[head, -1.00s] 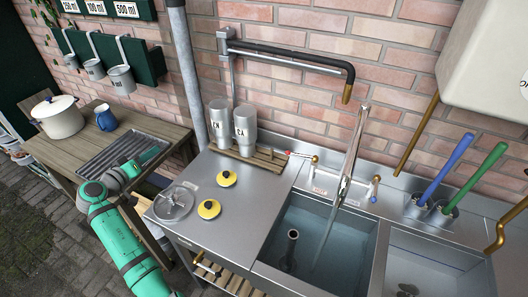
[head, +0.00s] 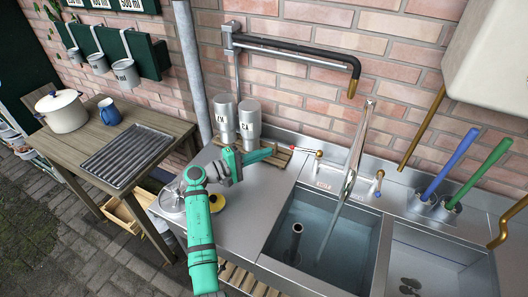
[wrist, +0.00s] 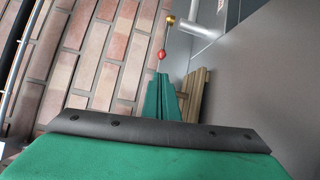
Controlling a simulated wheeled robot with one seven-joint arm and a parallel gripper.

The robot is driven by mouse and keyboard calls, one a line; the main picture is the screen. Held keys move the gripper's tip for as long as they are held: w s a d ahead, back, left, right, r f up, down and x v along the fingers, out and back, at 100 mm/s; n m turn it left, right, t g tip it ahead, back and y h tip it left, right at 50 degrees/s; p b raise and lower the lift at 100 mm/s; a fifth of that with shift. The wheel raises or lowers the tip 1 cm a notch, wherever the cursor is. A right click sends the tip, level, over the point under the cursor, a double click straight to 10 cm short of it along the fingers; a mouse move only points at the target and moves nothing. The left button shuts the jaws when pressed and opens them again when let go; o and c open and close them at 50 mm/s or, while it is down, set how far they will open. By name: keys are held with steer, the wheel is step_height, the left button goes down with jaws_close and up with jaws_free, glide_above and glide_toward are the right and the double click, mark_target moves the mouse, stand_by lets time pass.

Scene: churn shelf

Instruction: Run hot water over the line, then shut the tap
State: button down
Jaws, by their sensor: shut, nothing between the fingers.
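The chrome tap (head: 354,155) stands behind the left sink basin (head: 283,212), its spout reaching over it. A pale streak runs down from the spout into the basin; I cannot tell surely whether it is flowing water. The hot lever (head: 293,149), red-tipped with a brass cap, sticks out left above a HOT label. The blue-tipped lever (head: 377,192) is on the right. My gripper (head: 272,152) is shut and empty, just left of the red tip with a small gap. In the wrist view the shut fingers (wrist: 162,98) point towards the red knob (wrist: 161,55).
Two grey canisters (head: 249,121) stand on a wooden rack close behind my gripper. A black pipe (head: 300,45) with a brass end overhangs the tap. Blue (head: 453,152) and green (head: 481,168) handles stand right. A bluish basin holds an upright pipe (head: 296,240).

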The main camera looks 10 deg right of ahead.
steer(key=x, duration=0.8)
steer(key=shift+w, duration=0.1)
steer(key=shift+a, duration=0.1)
